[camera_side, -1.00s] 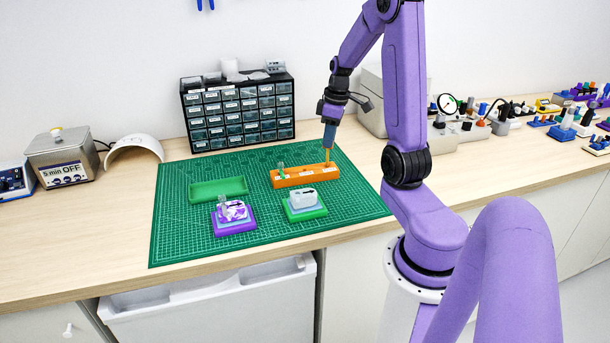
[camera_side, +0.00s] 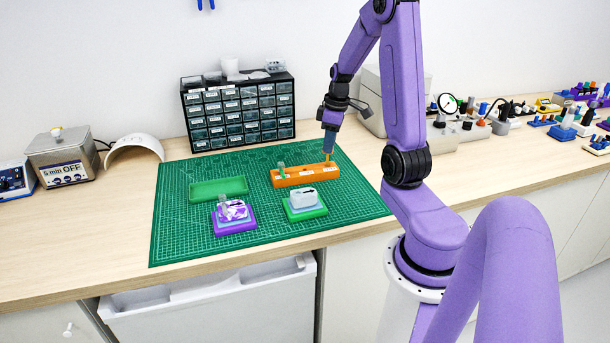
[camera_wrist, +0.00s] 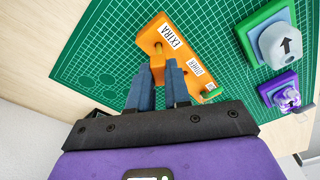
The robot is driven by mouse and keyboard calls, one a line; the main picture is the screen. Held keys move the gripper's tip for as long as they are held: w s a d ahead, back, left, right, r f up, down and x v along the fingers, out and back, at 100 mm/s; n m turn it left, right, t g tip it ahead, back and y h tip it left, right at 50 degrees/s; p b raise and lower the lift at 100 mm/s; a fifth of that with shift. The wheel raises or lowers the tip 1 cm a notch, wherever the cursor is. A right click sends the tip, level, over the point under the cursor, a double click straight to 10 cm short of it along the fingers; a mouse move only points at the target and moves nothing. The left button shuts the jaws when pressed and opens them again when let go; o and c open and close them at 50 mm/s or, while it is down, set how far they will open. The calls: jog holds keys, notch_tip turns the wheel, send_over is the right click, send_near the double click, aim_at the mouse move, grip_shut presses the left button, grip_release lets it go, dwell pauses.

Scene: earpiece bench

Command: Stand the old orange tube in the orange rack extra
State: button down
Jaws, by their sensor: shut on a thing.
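The orange rack (camera_side: 303,178) lies on the green mat, with white labels along it. In the wrist view the rack (camera_wrist: 151,32) shows a label reading EXTRA near its far end. My gripper (camera_side: 328,150) points down over the rack's right end, shut on the small orange tube (camera_side: 327,157). The tube is upright, with its lower part at the rack's EXTRA end. How deep it sits in a hole cannot be told. In the wrist view my gripper (camera_wrist: 160,72) has its fingers over the rack, and the tube shows (camera_wrist: 158,48) just beyond the tips.
A small green piece (camera_side: 281,170) stands at the rack's left end. A green tray (camera_side: 218,189), a purple stand (camera_side: 234,226) and a green stand with a grey piece (camera_side: 304,205) are on the mat. A drawer cabinet (camera_side: 238,112) stands behind. The mat's front is clear.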

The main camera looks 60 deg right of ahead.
jog(key=shift+f, duration=0.1)
jog(key=c, duration=1)
grip_release()
notch_tip(320, 180, up, 17)
jog(key=s, duration=0.2)
jog(key=shift+d+r, duration=0.2)
jog(key=shift+d, duration=0.1)
